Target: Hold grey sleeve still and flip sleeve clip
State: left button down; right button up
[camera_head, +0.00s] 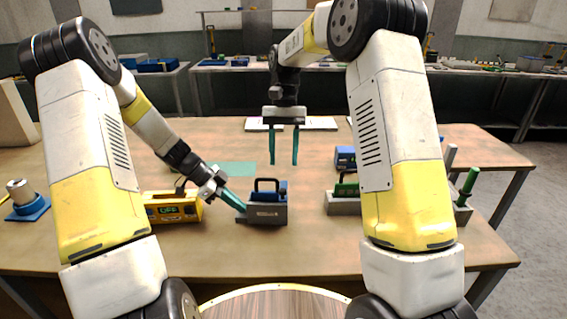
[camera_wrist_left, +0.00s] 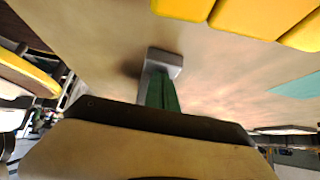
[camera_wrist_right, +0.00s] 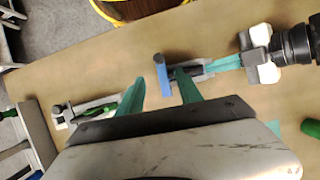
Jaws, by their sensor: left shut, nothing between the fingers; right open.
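The grey sleeve (camera_head: 267,216) stands on the table in front of me, with a blue block and a dark handle-like clip (camera_head: 266,184) on top. My left gripper (camera_head: 241,206) is shut with nothing in it, its fingertips against or very close to the sleeve's left end. In the left wrist view the closed fingers reach a grey end piece of the sleeve (camera_wrist_left: 165,58). My right gripper (camera_head: 284,163) is open and empty, pointing down above and behind the sleeve. In the right wrist view a blue part (camera_wrist_right: 161,74) shows between its fingers, lower down; the right finger partly hides the sleeve.
A yellow device with a green display (camera_head: 172,207) stands left of the sleeve. A grey fixture with a green part (camera_head: 343,200) stands to the right, partly behind my right arm. A blue-based roll (camera_head: 27,206) is far left. A teal mat (camera_head: 232,169) lies behind.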

jog(key=v, duration=1)
jog(key=shift+s, duration=0.1)
jog(key=shift+a+f, duration=0.15)
jog(key=c, duration=0.5)
jog(key=s+a+f+n+h, duration=0.1)
jog(key=a+n, duration=0.1)
jog(key=s+a+f+n+h, duration=0.1)
jog(key=f+n, duration=0.1)
jog(key=n, duration=0.1)
jog(key=s+a+f+n, duration=0.1)
jog(key=a+f+n, duration=0.1)
jog(key=n, duration=0.1)
jog(key=shift+s+a+f+t+h, duration=0.1)
jog(key=shift+a+f+t+h, duration=0.1)
jog(key=shift+a+t+h, duration=0.15)
grip_shut()
jog(key=s+a+f+n+t+h, duration=0.25)
jog(key=s+a+f+n, duration=0.2)
jog(key=n, duration=0.55)
jog(key=d+f, duration=0.6)
jog(key=f, duration=0.1)
jog(key=shift+s+d+g, duration=0.3)
jog(key=shift+s+d, duration=0.1)
jog(key=shift+s, duration=0.05)
